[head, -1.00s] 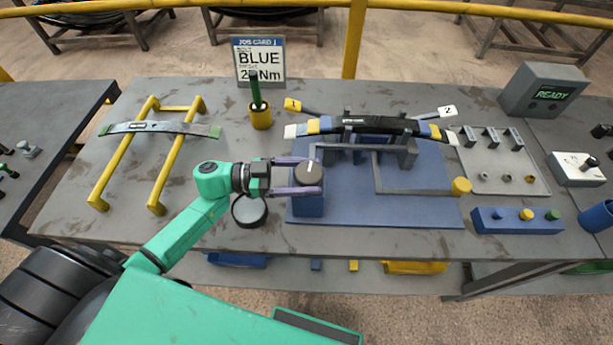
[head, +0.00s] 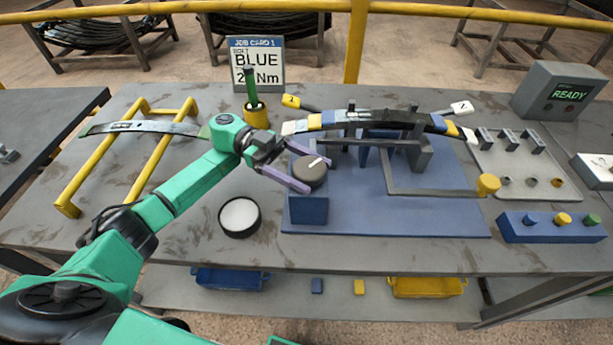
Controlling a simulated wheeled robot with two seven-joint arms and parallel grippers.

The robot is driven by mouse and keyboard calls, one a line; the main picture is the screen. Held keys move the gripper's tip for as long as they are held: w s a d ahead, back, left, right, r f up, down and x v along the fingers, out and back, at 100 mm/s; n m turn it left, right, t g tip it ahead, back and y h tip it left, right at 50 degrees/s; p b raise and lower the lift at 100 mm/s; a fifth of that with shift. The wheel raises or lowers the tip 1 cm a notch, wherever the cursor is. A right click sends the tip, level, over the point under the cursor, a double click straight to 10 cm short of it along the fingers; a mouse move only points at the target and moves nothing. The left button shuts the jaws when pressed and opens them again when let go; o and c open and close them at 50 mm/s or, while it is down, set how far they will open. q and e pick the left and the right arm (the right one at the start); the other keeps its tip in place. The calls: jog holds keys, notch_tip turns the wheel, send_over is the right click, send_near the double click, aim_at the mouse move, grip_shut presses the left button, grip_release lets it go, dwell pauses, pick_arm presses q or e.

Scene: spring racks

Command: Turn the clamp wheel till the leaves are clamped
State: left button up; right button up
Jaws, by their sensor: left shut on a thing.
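The clamp wheel (head: 309,171) is a dark round knob with a white mark, on top of a blue block (head: 309,209) at the left of the blue fixture plate (head: 420,221). My left gripper (head: 298,171) comes from the left, its two purple fingers on either side of the wheel and shut on it. The white mark points right and slightly away from me. The stacked dark leaves (head: 385,119), with coloured ends, lie across the grey posts (head: 421,148) behind the wheel. Whether the leaves are pressed tight is too small to tell. My right gripper is out of view.
A round black-rimmed dish (head: 239,216) stands left of the wheel block. A yellow cup (head: 256,115) with a green-handled tool is behind my gripper. A grey bar (head: 435,192) ending in a yellow knob lies to the right. A yellow rack (head: 155,165) stands at left.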

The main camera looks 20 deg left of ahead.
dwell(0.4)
pick_arm(q)
jog(key=o, duration=1.2)
jog(key=b+v, duration=0.6)
jog(key=v, duration=0.6)
